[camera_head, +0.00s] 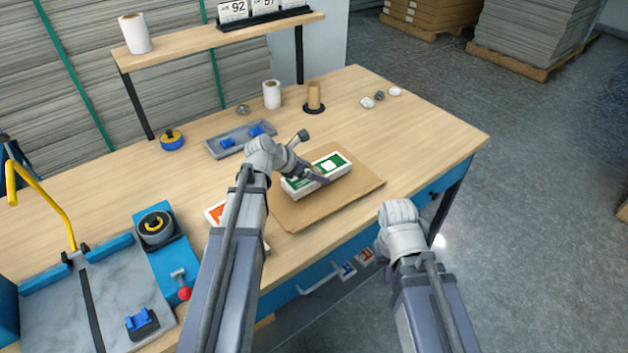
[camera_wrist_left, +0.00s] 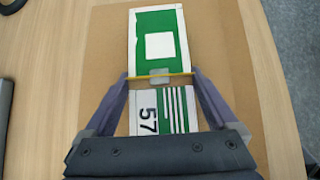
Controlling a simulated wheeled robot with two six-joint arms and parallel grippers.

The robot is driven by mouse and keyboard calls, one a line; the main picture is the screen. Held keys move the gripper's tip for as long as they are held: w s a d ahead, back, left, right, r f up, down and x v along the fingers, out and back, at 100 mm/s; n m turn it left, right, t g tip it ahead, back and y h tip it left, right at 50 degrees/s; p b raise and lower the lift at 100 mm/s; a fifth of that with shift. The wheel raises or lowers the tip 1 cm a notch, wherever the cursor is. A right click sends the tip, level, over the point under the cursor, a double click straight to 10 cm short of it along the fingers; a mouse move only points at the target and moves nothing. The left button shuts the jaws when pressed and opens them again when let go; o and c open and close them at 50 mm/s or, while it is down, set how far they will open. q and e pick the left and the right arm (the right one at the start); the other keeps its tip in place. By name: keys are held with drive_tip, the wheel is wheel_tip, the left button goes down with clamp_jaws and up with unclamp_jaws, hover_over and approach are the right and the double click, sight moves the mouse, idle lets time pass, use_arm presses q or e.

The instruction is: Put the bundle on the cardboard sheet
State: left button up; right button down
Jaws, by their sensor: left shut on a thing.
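The bundle (camera_head: 333,165) is a stack of green and white cards with a yellow band and a "57" on it. In the left wrist view the bundle (camera_wrist_left: 158,45) sits between both fingers. My left gripper (camera_head: 314,176), also in the left wrist view (camera_wrist_left: 158,82), is shut on its sides near the band. The brown cardboard sheet (camera_head: 345,194) lies flat on the table under the bundle; in the wrist view the sheet (camera_wrist_left: 225,60) extends around it. I cannot tell whether a small gap is left beneath the bundle. My right arm is at the table's front; its fingers are hidden.
An orange and white bundle (camera_head: 214,212) lies left of the sheet, partly behind my left arm. A grey tray (camera_head: 240,138) with blue pieces stands behind. A cardboard core on a stand (camera_head: 314,97) and a white roll (camera_head: 271,94) stand further back.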

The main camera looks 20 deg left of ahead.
use_arm(q)
drive_tip(key=shift+f, duration=0.7)
use_arm(e)
drive_tip(key=shift+f, duration=0.7)
use_arm(q)
drive_tip(key=shift+b, duration=0.3)
drive_tip(key=shift+f, duration=0.2)
drive_tip(key=o, duration=1.4)
use_arm(e)
drive_tip(key=shift+f, duration=0.15)
use_arm(q)
drive_tip(key=shift+r, duration=0.1)
